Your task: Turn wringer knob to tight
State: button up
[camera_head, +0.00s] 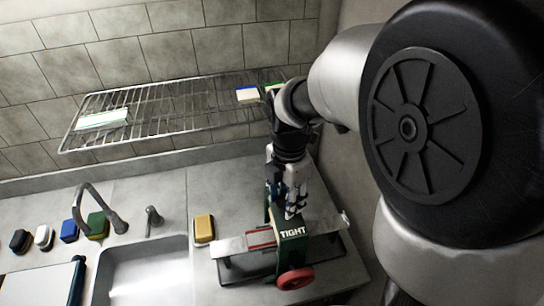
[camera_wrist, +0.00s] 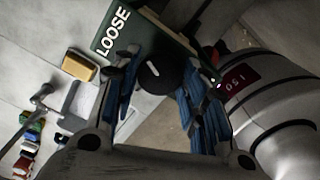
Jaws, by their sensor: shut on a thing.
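The wringer (camera_head: 290,232) stands on the counter right of the sink, a green frame marked TIGHT on the face seen in the head view, with a red wheel (camera_head: 295,279) low in front. In the wrist view its green top (camera_wrist: 150,40) carries the word LOOSE on the left. The round black knob (camera_wrist: 160,76) has a short pale mark on its upper-left part. My gripper (camera_head: 292,211) points down at the wringer's top. In the wrist view its blue-padded fingers (camera_wrist: 165,85) are on both sides of the knob, shut on it. The knob is hidden in the head view.
A yellow sponge (camera_head: 204,229) lies between the sink (camera_head: 145,270) and the wringer. A faucet (camera_head: 100,205) and several coloured blocks are at the left. A wire rack (camera_head: 170,108) hangs on the tiled wall behind. A side wall is close on the right.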

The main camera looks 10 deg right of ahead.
jog(key=m+p, duration=0.2)
jog(key=m, duration=0.5)
jog(key=m+p, duration=0.1)
jog(key=m, duration=0.7)
jog(key=shift+m+p, duration=0.3)
jog(key=shift+p, duration=0.1)
jog(key=m, duration=0.3)
jog(key=shift+m+p, duration=0.3)
jog(key=m, duration=0.4)
jog(key=shift+m+p, duration=0.3)
jog(key=m, duration=0.3)
jog(key=shift+m, duration=0.3)
jog(key=shift+m+p, duration=0.4)
jog(key=shift+m, duration=1.7)
